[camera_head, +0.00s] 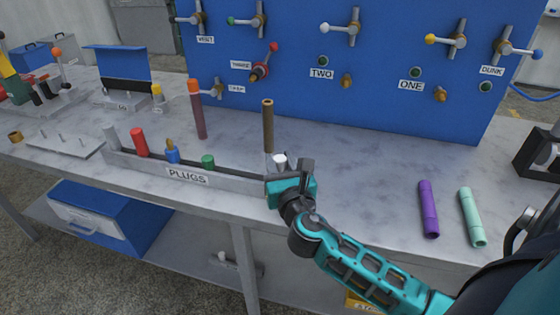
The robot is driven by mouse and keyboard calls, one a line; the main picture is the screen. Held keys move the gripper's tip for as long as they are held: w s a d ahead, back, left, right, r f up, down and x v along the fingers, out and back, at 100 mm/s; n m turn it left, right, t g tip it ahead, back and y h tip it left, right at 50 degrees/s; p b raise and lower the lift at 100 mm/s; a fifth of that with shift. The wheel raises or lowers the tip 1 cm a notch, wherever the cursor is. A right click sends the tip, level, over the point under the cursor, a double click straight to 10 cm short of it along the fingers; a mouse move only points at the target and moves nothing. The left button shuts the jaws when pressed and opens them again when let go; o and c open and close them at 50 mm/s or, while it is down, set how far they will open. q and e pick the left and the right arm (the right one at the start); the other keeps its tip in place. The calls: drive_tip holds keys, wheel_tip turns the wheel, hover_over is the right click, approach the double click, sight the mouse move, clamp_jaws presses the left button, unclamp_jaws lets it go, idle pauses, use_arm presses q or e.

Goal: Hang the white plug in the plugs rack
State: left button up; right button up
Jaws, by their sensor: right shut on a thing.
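My right gripper (290,172) is at the right end of the plugs rack (230,181), a long grey rack labelled PLUGS near the table's front edge. It is shut on the white plug (279,160), whose pale top shows just above the jaws. The gripper hides the lower part of the plug and the rack's right end, so I cannot tell whether the plug touches the rack. My left gripper is not in view.
A brown upright post (268,126) and a red-brown post (198,112) stand behind the rack. A blue panel (300,85) with valves rises at the back. Purple (428,208) and mint (471,216) tubes lie to the right. The tabletop between is clear.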

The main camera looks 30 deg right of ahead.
drive_tip(key=shift+f+b, duration=0.35)
drive_tip(key=shift+f, duration=0.05)
drive_tip(key=shift+f+b, duration=1.05)
drive_tip(key=shift+f, duration=0.4)
drive_tip(key=o, duration=1.1)
drive_tip(key=v, duration=1.3)
